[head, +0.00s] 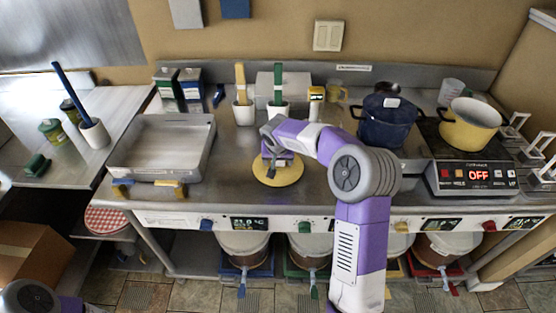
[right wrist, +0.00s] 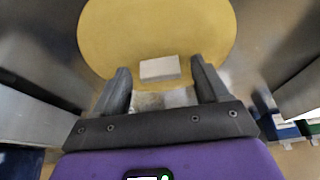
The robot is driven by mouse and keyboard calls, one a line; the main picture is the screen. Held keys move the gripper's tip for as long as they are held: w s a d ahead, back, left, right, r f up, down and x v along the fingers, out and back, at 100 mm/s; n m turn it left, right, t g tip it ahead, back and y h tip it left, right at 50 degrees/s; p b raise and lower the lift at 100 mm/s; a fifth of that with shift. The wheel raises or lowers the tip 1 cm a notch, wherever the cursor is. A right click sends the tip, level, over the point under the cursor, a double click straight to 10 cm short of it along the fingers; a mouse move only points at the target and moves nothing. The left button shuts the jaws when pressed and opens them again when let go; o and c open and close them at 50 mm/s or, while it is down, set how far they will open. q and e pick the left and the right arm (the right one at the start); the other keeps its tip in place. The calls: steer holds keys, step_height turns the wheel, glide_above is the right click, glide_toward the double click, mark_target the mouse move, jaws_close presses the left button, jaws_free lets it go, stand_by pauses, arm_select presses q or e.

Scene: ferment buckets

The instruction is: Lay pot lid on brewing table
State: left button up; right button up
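The pot lid is a round yellow disc (head: 289,174) on or just above the middle of the steel brewing table (head: 235,190); a small gap could not be told. In the right wrist view the lid (right wrist: 110,35) fills the top, with a pale block-shaped handle (right wrist: 160,68) on it. My right gripper (head: 271,168) is over the lid. In the right wrist view its fingers (right wrist: 161,80) are apart on either side of the handle, with gaps visible. My left gripper is out of view; only part of my left arm shows at bottom left.
A yellow pot (head: 470,127) stands on the hot plate (head: 472,178), marked OFF, at right. A dark blue pot (head: 387,128) stands behind my right arm. A steel tray (head: 160,147) lies left of the lid. White holders (head: 244,114) with brushes stand behind.

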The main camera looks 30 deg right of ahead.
steer(key=shift+r, duration=0.1)
steer(key=shift+r, duration=0.3)
steer(key=p+v, duration=0.2)
steer(key=v, duration=0.9)
steer(key=shift+s+a, duration=0.15)
steer(key=shift+s, duration=0.05)
steer(key=shift+r, duration=0.1)
